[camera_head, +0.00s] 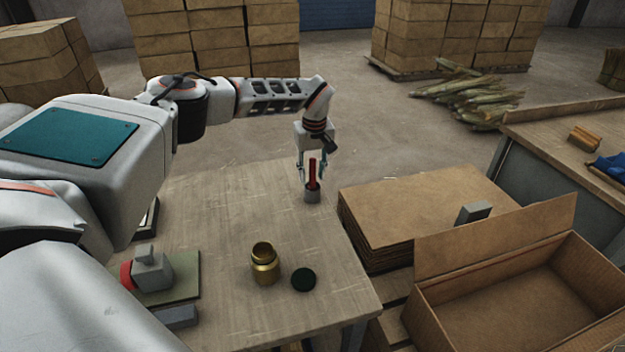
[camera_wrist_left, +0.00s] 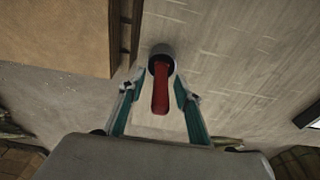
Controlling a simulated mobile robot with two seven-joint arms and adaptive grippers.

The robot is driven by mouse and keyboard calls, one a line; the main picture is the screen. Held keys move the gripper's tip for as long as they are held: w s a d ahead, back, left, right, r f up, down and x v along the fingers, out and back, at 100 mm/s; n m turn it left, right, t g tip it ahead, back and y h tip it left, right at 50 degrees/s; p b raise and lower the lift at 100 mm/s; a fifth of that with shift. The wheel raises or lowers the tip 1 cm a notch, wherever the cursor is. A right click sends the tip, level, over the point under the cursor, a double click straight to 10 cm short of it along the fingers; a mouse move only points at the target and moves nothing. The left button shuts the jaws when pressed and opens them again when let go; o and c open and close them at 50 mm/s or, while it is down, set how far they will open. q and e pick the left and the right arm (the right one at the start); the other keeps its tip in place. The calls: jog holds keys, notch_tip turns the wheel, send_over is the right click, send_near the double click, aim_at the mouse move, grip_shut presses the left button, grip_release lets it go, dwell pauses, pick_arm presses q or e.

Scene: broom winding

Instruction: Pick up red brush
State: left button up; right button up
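In the left wrist view the left gripper (camera_wrist_left: 158,92) is open, with gaps between the fingers and the brush. My right gripper is not in view.
A brass jar (camera_head: 264,264) and a dark green lid (camera_head: 303,280) stand on the near part of the table. A grey device with a red part (camera_head: 148,270) sits at left. Flat cardboard (camera_head: 420,205) and an open box (camera_head: 510,310) are to the right.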

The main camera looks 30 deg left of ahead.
pick_arm(q)
grip_shut()
